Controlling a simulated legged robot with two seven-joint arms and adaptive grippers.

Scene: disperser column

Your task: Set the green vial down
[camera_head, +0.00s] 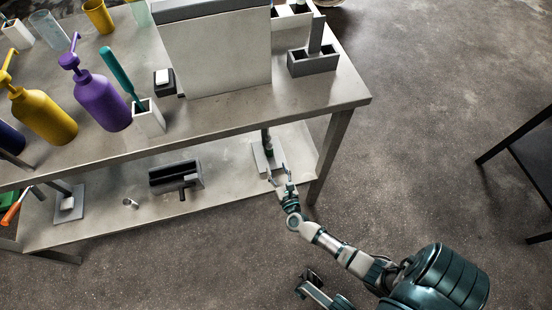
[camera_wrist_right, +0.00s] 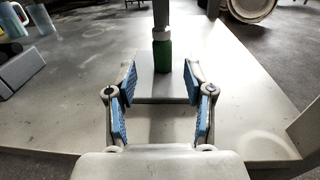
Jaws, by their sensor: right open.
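The green vial (camera_wrist_right: 163,54) shows in the right wrist view, upright, with a pale cap or collar at its top. It is at a dark vertical post (camera_wrist_right: 161,14) and over a grey base plate (camera_wrist_right: 155,86); I cannot tell whether its bottom touches the plate. My right gripper (camera_wrist_right: 160,84) is open and empty, its blue-padded fingers apart on this side of the vial. In the head view, my right gripper (camera_head: 278,174) is at the lower shelf, just in front of the grey plate (camera_head: 264,158). The vial cannot be made out clearly there.
The lower shelf (camera_head: 230,180) also bears a dark tray-like box (camera_head: 176,178) and a small cylinder (camera_head: 131,203). The table top (camera_head: 215,113) above holds a purple pump bottle (camera_head: 101,101), a yellow one (camera_head: 43,115) and a large grey box (camera_head: 215,55). A table leg (camera_head: 331,158) stands right of the gripper.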

